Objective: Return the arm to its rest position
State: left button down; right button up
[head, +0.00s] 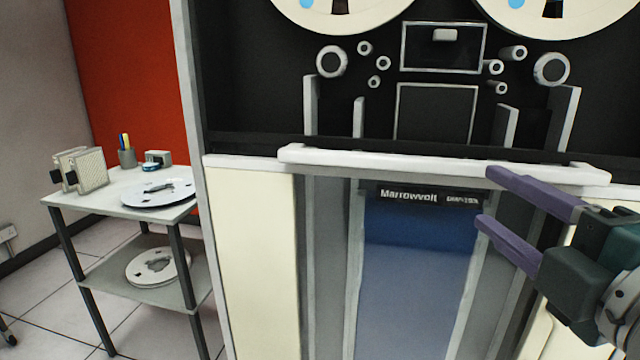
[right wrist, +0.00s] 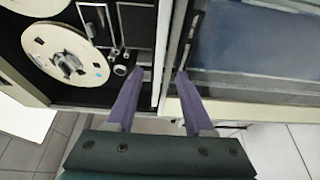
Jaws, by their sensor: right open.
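My right gripper (head: 482,196) comes in from the right edge in the head view, in front of the tape cabinet near its white ledge (head: 400,163). In the right wrist view the gripper (right wrist: 159,74) also shows spread fingers, pointing at the cabinet front. The ledge crosses behind the upper finger; I cannot tell whether they touch. My left gripper is not in view.
The tall tape cabinet (head: 250,230) fills the middle, with reels at the top and a blue panel (head: 415,270) below. A small table (head: 110,196) at left holds a tape reel (head: 158,192), a pen cup (head: 127,157) and boxes. Tiled floor is free in front of it.

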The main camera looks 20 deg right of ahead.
jog(key=s+a+f+m+g+y+p, duration=0.2)
jog(key=s+a+f+m+g, duration=0.2)
jog(key=s+f+m+g, duration=0.3)
jog(key=s+a+f+m+g+y+p, duration=0.1)
jog(key=s+a+f+m+g+p, duration=0.1)
jog(key=s+a+f+m+g, duration=0.45)
jog(key=s+d+r+p, duration=0.1)
jog(key=r+p, duration=1.7)
jog(key=r, duration=0.2)
jog(key=s+d+r+p, duration=0.1)
jog(key=s+r+p, duration=0.1)
jog(key=r+p, duration=1.7)
jog(key=shift+s+r+m+g, duration=0.15)
jog(key=shift+r+m+g, duration=0.2)
jog(key=shift+r, duration=0.15)
